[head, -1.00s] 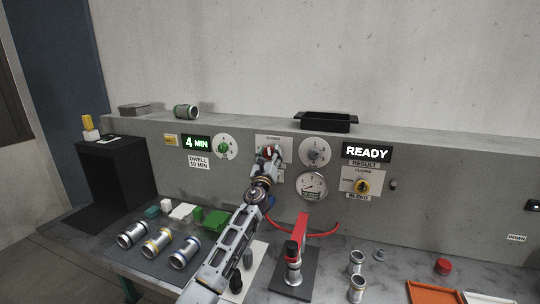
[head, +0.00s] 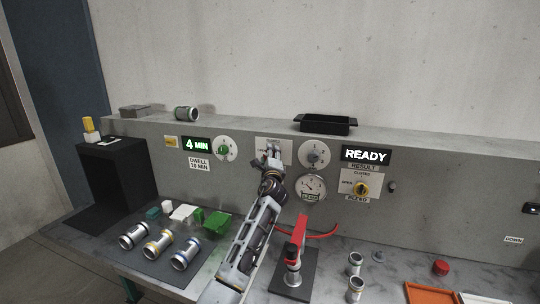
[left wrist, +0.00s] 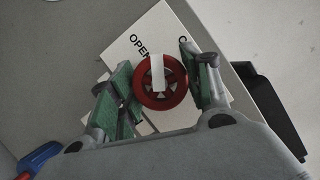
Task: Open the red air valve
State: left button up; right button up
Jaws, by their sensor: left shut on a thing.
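The red air valve (left wrist: 178,97) is a round red handwheel with a white bar across it, in the middle of the left wrist view. Its white plate (left wrist: 179,24) shows the word OPEN and the start of a second word. The bar's outer end points between these words. My left gripper (left wrist: 163,86) is shut on the wheel, with a green-padded finger on either side. In the head view my left gripper (head: 270,155) is at the panel and hides most of the valve. The plate (head: 287,146) shows around it. My right gripper is not in view.
A gauge (head: 311,189) and dials flank the valve on the grey panel. A red-handled clamp stand (head: 294,262) rises beside my left arm. A black tray (head: 326,123) rests on the ledge.

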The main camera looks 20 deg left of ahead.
pick_arm(q)
jog(key=shift+n+g+p, duration=0.45)
jog(key=shift+n+g, duration=0.05)
jog(key=shift+n, duration=0.5)
jog(key=shift+n+p, duration=0.3)
jog(key=shift+n, duration=0.2)
jog(key=shift+n+g+p, duration=0.6)
jog(key=shift+n+p, duration=0.3)
jog(key=shift+n, duration=0.3)
jog(key=shift+n+h, duration=0.3)
jog(key=shift+n, duration=0.1)
jog(key=shift+f+p, duration=0.1)
jog(key=shift+p, duration=0.2)
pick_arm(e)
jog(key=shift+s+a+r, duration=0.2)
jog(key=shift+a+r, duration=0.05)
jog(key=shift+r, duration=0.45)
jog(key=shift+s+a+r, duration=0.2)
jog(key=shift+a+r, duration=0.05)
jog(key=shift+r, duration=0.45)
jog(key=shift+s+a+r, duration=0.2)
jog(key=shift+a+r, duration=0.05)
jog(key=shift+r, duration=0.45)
